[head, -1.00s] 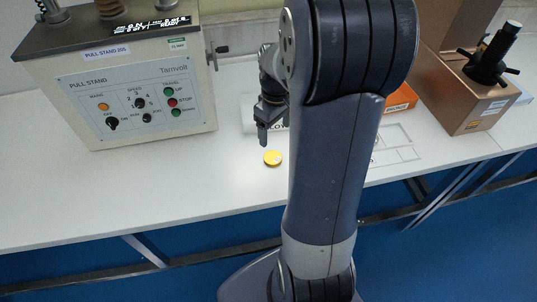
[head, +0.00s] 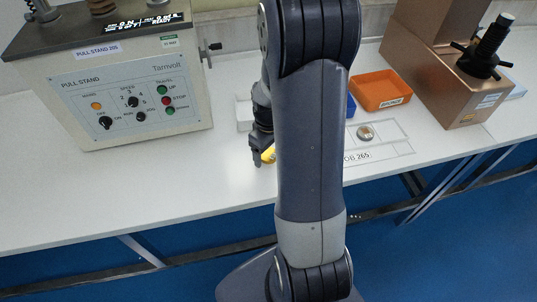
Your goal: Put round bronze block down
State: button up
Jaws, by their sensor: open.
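My gripper (head: 260,158) is open and points down, low over the white table. A small round piece with a brownish middle (head: 366,133) sits on the outlined sheet marked JOB 265 (head: 400,150), right of my arm. I cannot tell from colour alone which of these is the round bronze block.
The pull stand (head: 130,100) is at left, a bronze-coloured tester (head: 440,75) at right. The table's front left (head: 120,195) is clear.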

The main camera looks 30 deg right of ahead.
jog(key=shift+c, duration=0.4)
jog(key=shift+r, duration=0.15)
jog(key=c, duration=1.3)
